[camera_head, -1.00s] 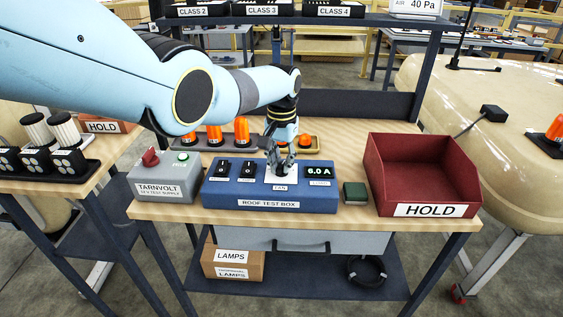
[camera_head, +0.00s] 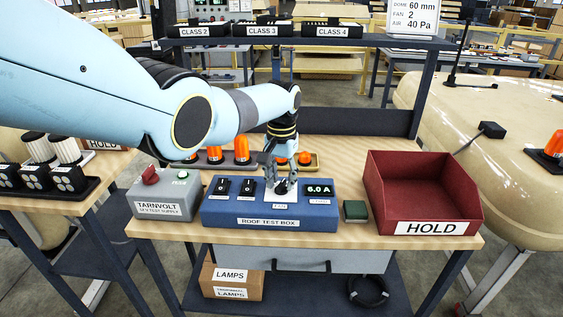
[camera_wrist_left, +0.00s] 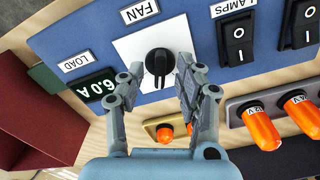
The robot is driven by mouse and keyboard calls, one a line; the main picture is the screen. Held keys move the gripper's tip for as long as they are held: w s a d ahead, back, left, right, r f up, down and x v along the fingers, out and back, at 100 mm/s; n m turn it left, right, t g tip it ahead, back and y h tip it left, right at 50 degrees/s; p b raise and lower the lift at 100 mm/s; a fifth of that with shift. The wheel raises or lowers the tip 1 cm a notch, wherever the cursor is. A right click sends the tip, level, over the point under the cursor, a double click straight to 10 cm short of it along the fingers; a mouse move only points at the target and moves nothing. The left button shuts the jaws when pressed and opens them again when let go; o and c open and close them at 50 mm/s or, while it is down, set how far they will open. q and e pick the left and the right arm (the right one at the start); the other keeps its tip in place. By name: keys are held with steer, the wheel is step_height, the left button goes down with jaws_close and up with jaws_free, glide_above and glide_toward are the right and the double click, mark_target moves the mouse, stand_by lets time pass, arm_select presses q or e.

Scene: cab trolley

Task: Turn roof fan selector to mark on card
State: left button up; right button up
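The blue roof test box (camera_head: 225,218) sits on the bench. Its fan selector is a black knob (camera_wrist_left: 160,62) on a white plate marked FAN, with its white pointer line near the middle of the plate; in the head view the knob (camera_head: 281,187) is partly hidden by my gripper. My left gripper (camera_wrist_left: 157,72) is open, its fingers apart with the knob showing between their tips; I cannot tell whether they touch it. It also shows over the plate in the head view (camera_head: 277,183). The white card (camera_head: 413,18) at top right reads FAN 2. My right gripper is not in view.
The grey Tarnvolt supply (camera_head: 158,208) is left of the box. A small green block (camera_head: 355,210) and the red HOLD bin (camera_head: 428,208) are to the right. Orange lamps (camera_wrist_left: 260,128) stand behind the box. The load readout (camera_head: 319,190) shows 6.0 A.

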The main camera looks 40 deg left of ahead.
mark_target(281, 183)
arm_select(q)
step_height(281, 183, up, 11)
steer(key=shift+r, duration=0.2)
stand_by(0.6)
